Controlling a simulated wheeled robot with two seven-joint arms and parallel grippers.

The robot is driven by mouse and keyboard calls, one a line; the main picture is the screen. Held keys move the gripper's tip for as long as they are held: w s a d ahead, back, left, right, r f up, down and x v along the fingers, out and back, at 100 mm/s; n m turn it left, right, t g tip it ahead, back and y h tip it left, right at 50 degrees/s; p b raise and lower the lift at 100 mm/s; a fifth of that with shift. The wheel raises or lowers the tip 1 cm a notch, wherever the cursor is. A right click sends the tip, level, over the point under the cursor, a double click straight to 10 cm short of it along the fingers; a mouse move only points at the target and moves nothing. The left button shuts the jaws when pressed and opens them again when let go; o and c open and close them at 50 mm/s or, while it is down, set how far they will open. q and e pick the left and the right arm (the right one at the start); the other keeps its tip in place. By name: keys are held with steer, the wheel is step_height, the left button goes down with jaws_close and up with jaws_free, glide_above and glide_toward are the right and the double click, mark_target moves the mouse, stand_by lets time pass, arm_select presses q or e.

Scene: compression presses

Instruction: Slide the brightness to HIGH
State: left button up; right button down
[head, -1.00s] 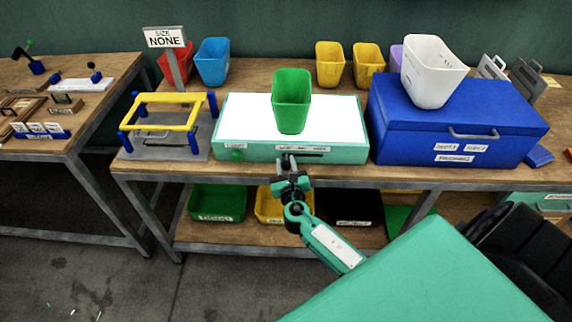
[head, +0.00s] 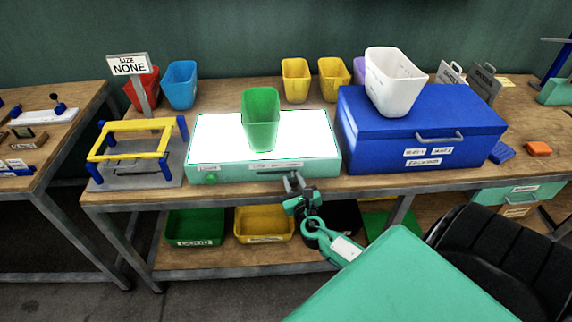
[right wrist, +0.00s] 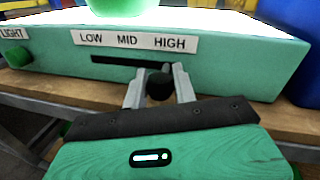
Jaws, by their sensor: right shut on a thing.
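The teal light box (head: 318,169) with a glowing white top stands on the middle table. In the right wrist view its front (right wrist: 235,75) carries a label strip (right wrist: 135,41) reading LOW, MID, HIGH above a dark slot (right wrist: 115,60). The black slider knob (right wrist: 160,86) sits near the slot's right end, below HIGH. My right gripper (right wrist: 159,84) is shut on the knob, with one finger on each side of it. In the head view my right gripper (head: 292,184) is at the box's front. My left gripper is not in view.
A green bin (head: 260,118) stands on the lit top. A green LIGHT knob (right wrist: 17,53) is at the front's left. A blue case (head: 380,150) with a white bin (head: 393,82) on it stands close on the right. A yellow-and-blue frame (head: 128,156) is on the left.

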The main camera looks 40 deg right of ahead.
steer(key=shift+d, duration=0.15)
steer(key=c, duration=1.5)
jaws_free()
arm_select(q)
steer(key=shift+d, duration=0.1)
arm_select(e)
steer(key=o, duration=0.4)
steer(key=shift+s+d, duration=0.1)
steer(key=shift+s, duration=0.1)
steer(key=shift+s+a, duration=0.2)
steer(key=shift+s, duration=0.05)
arm_select(q)
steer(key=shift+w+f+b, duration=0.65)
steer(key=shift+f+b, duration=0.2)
steer(key=shift+b, duration=0.45)
arm_select(e)
steer(key=v, duration=1.3)
